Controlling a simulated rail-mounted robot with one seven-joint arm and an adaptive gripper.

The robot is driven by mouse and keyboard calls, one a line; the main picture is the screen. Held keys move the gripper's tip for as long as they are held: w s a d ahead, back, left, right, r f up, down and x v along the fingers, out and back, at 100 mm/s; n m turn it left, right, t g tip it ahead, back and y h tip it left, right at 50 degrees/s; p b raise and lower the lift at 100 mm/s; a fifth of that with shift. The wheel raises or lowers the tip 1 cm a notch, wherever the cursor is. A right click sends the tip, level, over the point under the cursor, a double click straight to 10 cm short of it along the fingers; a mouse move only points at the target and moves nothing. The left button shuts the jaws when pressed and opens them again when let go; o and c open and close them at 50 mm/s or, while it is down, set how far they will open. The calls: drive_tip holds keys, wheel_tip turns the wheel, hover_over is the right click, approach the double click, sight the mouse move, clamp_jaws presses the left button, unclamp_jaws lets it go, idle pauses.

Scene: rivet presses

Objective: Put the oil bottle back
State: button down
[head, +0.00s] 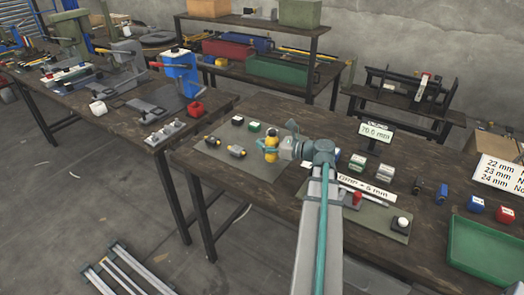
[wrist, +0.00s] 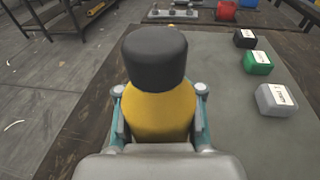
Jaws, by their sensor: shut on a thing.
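The oil bottle (wrist: 158,112) is yellow with a broad black cap (wrist: 153,58) and fills the middle of the wrist view. In the head view the bottle (head: 271,153) shows upright at the right part of a grey-green mat (head: 225,166). My gripper (wrist: 160,118) is shut on the bottle's yellow body, one teal finger on each side. In the head view my gripper (head: 272,148) reaches it from the right. The bottle's base is hidden in the wrist view, so I cannot tell whether it touches the mat.
White (wrist: 277,98), green (wrist: 257,62) and black (wrist: 245,38) blocks lie along the mat's right side in the wrist view. A display sign (head: 375,134) stands behind to the right. A gap separates the left bench (head: 165,140).

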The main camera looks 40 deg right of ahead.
drive_tip(key=shift+f, duration=1.45)
drive_tip(key=shift+f, duration=0.1)
drive_tip(key=c, duration=0.7)
unclamp_jaws()
drive_tip(key=shift+s+d+r, duration=0.1)
drive_tip(key=shift+s+r, duration=0.1)
drive_tip(key=shift+s, duration=0.05)
drive_tip(key=p+v, duration=0.4)
drive_tip(key=v, duration=0.7)
drive_tip(key=shift+s+d, duration=0.2)
drive_tip(key=shift+w, duration=0.15)
